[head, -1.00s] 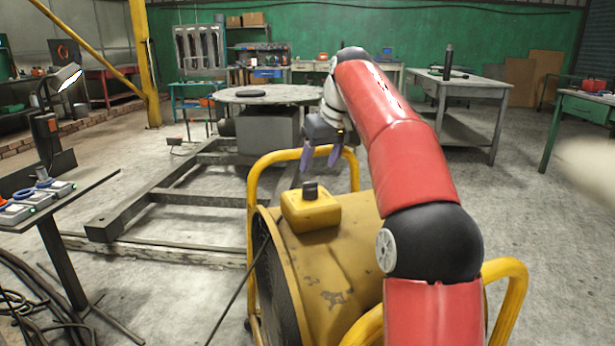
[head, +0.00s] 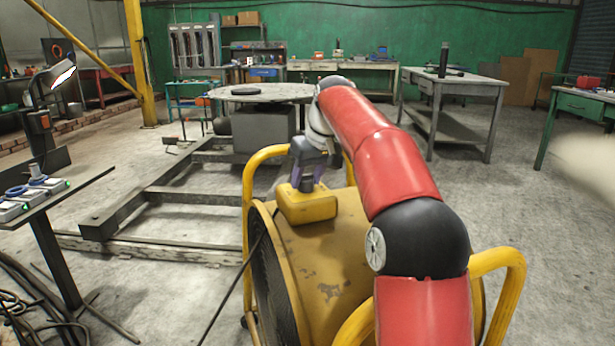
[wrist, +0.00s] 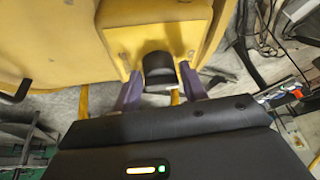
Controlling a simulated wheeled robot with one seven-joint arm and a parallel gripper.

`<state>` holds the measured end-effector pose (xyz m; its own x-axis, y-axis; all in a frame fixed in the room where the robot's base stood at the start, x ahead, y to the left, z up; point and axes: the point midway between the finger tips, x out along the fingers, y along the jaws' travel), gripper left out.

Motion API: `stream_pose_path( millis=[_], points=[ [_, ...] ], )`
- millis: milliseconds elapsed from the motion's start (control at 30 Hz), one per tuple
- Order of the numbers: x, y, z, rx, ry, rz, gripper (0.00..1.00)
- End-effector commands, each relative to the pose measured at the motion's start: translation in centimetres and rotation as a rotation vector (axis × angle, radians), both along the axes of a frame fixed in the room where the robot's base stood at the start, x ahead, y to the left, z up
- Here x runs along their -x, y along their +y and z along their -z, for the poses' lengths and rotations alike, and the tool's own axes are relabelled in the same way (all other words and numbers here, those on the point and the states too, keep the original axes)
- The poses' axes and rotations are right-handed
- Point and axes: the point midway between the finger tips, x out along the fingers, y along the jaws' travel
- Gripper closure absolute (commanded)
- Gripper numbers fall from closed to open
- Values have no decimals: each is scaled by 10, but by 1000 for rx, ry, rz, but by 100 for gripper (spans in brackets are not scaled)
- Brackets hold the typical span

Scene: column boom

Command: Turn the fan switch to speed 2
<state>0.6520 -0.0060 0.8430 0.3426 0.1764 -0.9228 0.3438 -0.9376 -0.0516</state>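The yellow drum fan (head: 335,262) stands in front of me with a yellow switch box (head: 308,207) on top. The black switch knob (head: 307,184) sticks up from the box; it also shows in the wrist view (wrist: 158,70). My gripper (head: 306,183) is down at the knob. In the wrist view its two purple fingers (wrist: 160,92) are apart, one on each side of the knob, with a visible gap. Contact with the knob does not show. The speed marks and the knob's setting cannot be read.
Yellow tube handles (head: 250,215) frame the fan. A black cable (head: 232,290) runs down its left side. A small dark table (head: 75,192) with switch boxes stands at the left. A round table (head: 265,93) and metal frame lie beyond the fan.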

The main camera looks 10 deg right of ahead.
Motion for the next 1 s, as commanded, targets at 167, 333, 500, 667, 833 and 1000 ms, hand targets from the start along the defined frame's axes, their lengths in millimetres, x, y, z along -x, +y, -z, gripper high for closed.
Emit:
stream_pose_path(
  millis=[167, 333, 500, 667, 833, 1000],
  points=[
    [0, 0, 0, 0, 0, 0, 81],
    [0, 0, 0, 0, -1, 5, 86],
    [0, 0, -2, 1, -1, 39, 86],
    [0, 1, -2, 1, -1, 119, 86],
    [1, 2, -3, 1, -1, 251, 86],
    [1, 3, -2, 1, -2, 412, 86]
  ],
)
